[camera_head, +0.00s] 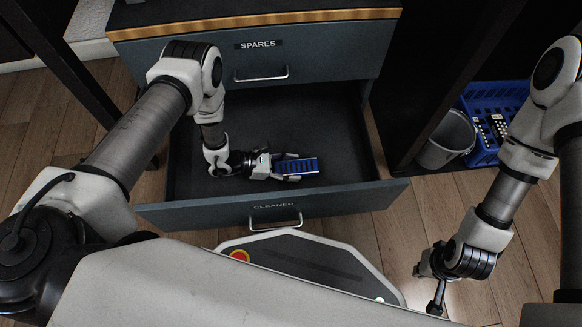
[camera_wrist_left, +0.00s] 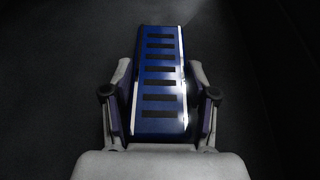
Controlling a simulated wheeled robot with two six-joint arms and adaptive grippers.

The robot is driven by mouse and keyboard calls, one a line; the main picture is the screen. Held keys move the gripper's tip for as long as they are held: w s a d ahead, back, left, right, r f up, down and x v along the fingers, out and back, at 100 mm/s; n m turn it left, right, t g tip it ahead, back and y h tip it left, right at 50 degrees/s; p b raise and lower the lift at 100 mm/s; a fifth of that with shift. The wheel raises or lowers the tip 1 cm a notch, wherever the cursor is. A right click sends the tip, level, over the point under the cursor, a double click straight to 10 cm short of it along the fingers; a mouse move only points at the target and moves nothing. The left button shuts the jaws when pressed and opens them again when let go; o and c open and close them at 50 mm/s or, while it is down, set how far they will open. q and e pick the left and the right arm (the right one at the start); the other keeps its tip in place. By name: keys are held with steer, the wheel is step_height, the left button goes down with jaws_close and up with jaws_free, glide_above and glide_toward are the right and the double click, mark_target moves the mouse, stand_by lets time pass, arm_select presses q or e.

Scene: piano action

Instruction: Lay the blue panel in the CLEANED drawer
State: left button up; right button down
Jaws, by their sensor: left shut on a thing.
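The blue panel (camera_head: 297,166) has a row of dark slots across it. My left gripper (camera_head: 288,168) is shut on it, inside the open CLEANED drawer (camera_head: 225,120). In the left wrist view the panel (camera_wrist_left: 160,75) lies between the two fingers of my left gripper (camera_wrist_left: 160,110), with the dark drawer floor around it. I cannot tell whether the panel touches the floor. The drawer is otherwise empty where I see it. My right gripper (camera_head: 436,290) hangs outside the drawer at the lower right; its fingers are too small and dark to read.
The shut SPARES drawer (camera_head: 310,55) is above the open one. The CLEANED drawer's front wall (camera_head: 345,198) stands between the panel and my base. A grey bin (camera_head: 447,140) and a blue crate (camera_head: 490,97) with dotted pieces stand on the floor at right.

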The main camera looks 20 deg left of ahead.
arm_select(q)
steer(key=shift+f, duration=0.15)
steer(key=o, duration=1.3)
steer(key=shift+a+r, duration=0.1)
steer(key=shift+r, duration=0.2)
steer(key=p+v, duration=0.4)
steer(key=v, duration=0.6)
steer(key=shift+s+a+r, duration=0.1)
steer(key=shift+a+r, duration=0.15)
steer(key=shift+a, duration=0.05)
steer(key=shift+s+a, duration=0.2)
steer(key=shift+a, duration=0.25)
